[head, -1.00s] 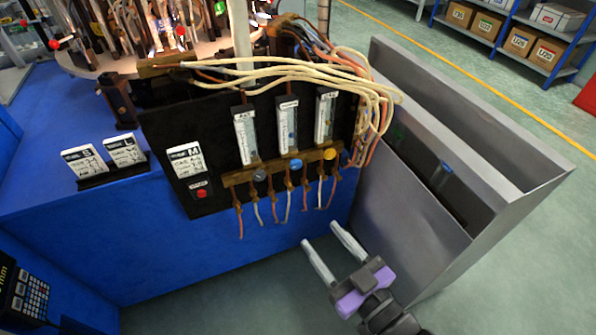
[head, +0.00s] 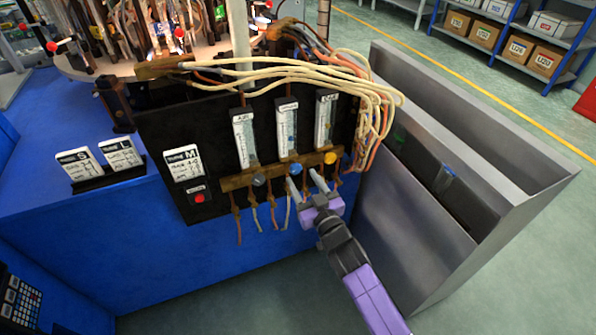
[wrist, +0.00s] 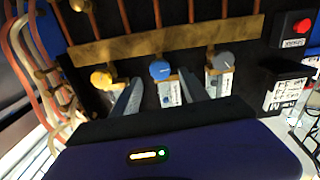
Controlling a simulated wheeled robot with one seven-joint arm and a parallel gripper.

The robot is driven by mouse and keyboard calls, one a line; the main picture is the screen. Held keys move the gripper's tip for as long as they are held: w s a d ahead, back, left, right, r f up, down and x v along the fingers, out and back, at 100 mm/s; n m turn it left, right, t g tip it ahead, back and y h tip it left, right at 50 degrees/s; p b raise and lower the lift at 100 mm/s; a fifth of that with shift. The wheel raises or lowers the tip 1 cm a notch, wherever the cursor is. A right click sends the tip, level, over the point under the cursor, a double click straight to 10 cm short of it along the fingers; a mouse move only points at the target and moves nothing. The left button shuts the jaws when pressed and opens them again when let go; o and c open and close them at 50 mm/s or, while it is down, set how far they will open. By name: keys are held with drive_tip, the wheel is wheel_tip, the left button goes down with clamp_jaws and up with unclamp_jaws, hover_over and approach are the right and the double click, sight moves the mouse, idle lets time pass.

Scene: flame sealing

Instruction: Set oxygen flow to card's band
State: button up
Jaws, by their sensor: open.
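The black panel (head: 215,125) carries three flow tubes. The middle tube (head: 286,128) has a blue knob (head: 296,169) below it; its label is too small to read. The blue knob also shows in the wrist view (wrist: 160,69). My gripper (head: 303,178) is open and empty, its fingertips just in front of the knob rail. In the wrist view the fingers lie to either side of the blue knob; contact cannot be told. A white card marked M (head: 184,164) is mounted at the panel's left; its figures are too small to read.
A grey knob (head: 258,179) and a yellow knob (head: 330,157) flank the blue one. Hoses hang below the rail. Cards S (head: 78,165) and L (head: 121,153) stand on the blue bench. A red button (head: 199,198) sits below card M. A grey metal bin (head: 415,215) stands close at right.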

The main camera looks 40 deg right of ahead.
sight(297, 170)
drive_tip(key=shift+x, duration=2)
drive_tip(key=shift+c, duration=0.3)
clamp_jaws()
